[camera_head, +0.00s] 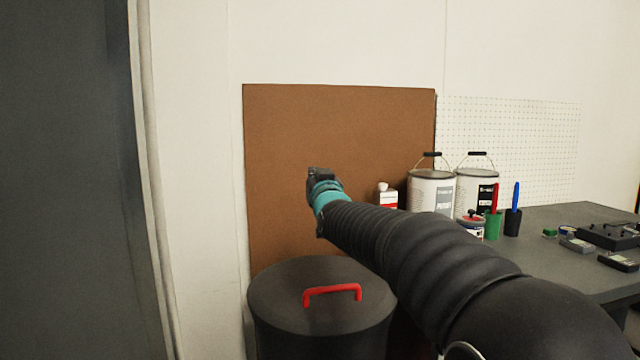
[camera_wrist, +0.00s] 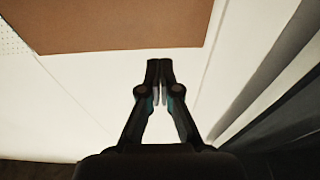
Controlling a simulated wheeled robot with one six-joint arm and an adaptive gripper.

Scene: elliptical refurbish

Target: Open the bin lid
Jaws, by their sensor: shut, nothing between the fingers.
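The black round bin (camera_head: 320,340) stands on the floor at the lower middle of the head view. Its flat black lid (camera_head: 290,281) is on, with a red bar handle (camera_head: 333,289) standing up from the top. My gripper (camera_head: 318,173) is at the end of my arm, above the lid and apart from it, in front of the brown board. In the wrist view my gripper (camera_wrist: 159,66) has its two fingertips together with nothing between them. The bin, lid and handle do not show in the wrist view.
A brown board (camera_head: 290,150) leans on the white wall behind the bin. A grey workbench (camera_head: 540,265) at the right holds paint cans (camera_head: 431,192), brushes in cups (camera_head: 513,222) and small devices (camera_head: 578,245). A dark grey panel (camera_head: 60,180) stands at the left.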

